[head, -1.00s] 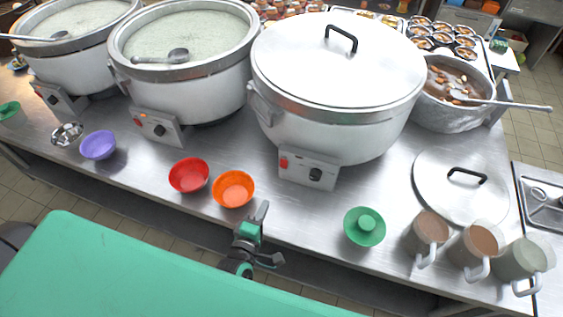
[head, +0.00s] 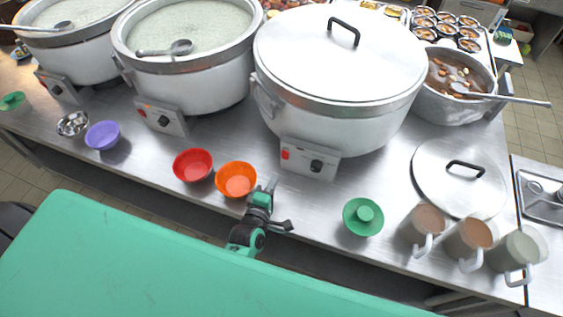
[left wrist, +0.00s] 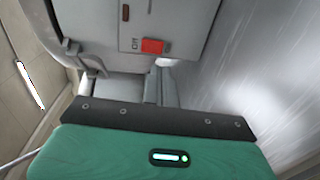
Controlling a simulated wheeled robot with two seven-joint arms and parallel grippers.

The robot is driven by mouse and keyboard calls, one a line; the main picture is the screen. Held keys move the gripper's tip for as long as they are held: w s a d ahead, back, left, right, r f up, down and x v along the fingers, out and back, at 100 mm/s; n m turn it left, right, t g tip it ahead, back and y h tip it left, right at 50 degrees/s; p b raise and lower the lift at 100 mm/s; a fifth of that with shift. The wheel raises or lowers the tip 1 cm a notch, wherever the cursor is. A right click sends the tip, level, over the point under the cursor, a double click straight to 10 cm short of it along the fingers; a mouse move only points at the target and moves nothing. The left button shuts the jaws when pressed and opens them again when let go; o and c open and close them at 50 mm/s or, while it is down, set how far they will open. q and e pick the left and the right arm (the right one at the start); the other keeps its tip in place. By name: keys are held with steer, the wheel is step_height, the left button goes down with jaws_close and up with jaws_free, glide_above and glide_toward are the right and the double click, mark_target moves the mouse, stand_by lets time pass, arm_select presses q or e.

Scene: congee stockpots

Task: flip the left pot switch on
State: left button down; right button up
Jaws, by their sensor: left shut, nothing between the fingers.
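Three white pots stand in a row: a far-left open pot (head: 75,55), a middle open pot (head: 190,75) and a lidded pot (head: 335,115). Each has a front control box. The far-left pot's box (head: 58,88) and the middle pot's box (head: 160,117) have no gripper near them. The lidded pot's box (head: 310,160) carries a red switch (head: 285,154) and a black knob. My left gripper (head: 274,183) is shut and empty, just below and left of that switch. In the left wrist view a red switch (left wrist: 153,46) beside "Off" lies beyond the fingertips (left wrist: 160,82), apparently untouched. My right gripper is not in view.
An orange bowl (head: 236,180) is close left of my left gripper, with a red bowl (head: 193,165) beside it. Bare steel counter (head: 320,205) lies between.

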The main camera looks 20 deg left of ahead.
mark_target(285, 158)
arm_select(q)
steer(key=w, duration=0.2)
steer(key=w+p, duration=0.1)
steer(key=w, duration=0.1)
steer(key=w+p, duration=0.1)
steer(key=w, duration=0.1)
steer(key=shift+w+d+f, duration=0.1)
steer(key=shift+f, duration=0.15)
steer(key=shift+w+f, duration=0.2)
steer(key=shift+w, duration=0.4)
steer(key=shift+w+f+b, duration=0.15)
steer(key=shift+f+b, duration=0.1)
steer(key=shift+b, duration=0.25)
steer(key=shift+r, duration=0.25)
